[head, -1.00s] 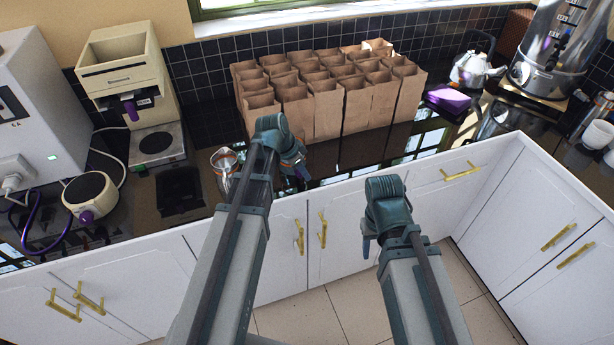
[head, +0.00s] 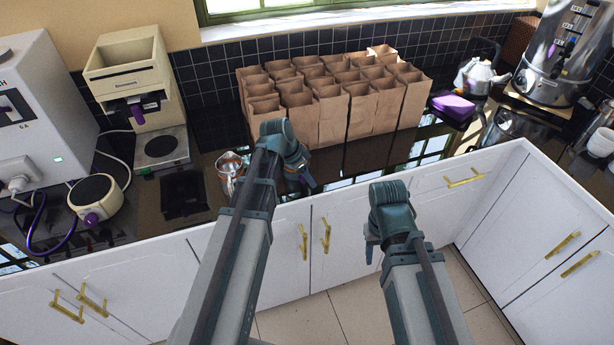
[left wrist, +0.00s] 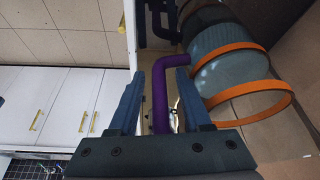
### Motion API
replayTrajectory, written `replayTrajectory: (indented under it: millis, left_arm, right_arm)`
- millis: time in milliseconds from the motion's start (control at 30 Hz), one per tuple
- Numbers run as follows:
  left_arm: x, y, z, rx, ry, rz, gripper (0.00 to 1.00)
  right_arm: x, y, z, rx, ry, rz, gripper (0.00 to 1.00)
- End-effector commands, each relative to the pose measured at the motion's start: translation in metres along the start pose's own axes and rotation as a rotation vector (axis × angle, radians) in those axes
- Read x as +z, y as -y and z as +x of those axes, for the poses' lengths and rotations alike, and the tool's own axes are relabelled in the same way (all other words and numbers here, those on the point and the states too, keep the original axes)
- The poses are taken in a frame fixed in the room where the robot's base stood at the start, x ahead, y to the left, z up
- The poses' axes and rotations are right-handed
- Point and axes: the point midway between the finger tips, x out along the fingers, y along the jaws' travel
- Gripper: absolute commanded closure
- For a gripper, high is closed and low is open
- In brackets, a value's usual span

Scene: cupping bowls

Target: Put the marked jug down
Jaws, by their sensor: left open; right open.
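In the left wrist view a clear jug (left wrist: 218,62) with orange bands shows at the upper right. Its purple handle (left wrist: 162,95) lies between the fingers of my left gripper (left wrist: 160,92), which stand apart on either side of it. In the head view my left gripper (head: 303,176) is low over the counter's front part, and its wrist mostly hides that jug; I cannot tell whether its base touches the counter. A glass jug with an orange rim (head: 229,167) stands left of my left arm. My right gripper (head: 370,248) is open, in front of the cabinets.
Several brown paper bags (head: 335,108) stand in rows behind. A grinder (head: 128,65), a scale (head: 162,147) and a round-topped device (head: 94,196) are at left. A purple block (head: 453,104), kettle (head: 480,76) and urn (head: 552,55) are at right. Dark counter (head: 360,160) is bare before the bags.

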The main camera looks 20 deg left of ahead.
Motion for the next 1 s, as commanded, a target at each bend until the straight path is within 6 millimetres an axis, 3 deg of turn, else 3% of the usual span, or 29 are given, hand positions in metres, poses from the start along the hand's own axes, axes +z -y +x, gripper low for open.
replayTrajectory:
  millis: [700, 1000]
  left_arm:
    - [-0.002, -0.001, -0.106, 0.001, 0.000, -0.001, 0.51]
    - [0.000, 0.000, -0.119, 0.001, 0.000, -0.001, 0.51]
  right_arm:
    - [0.006, -0.009, -0.098, 0.000, 0.000, -0.002, 0.50]
    - [0.006, -0.010, -0.109, 0.000, 0.000, -0.003, 0.50]
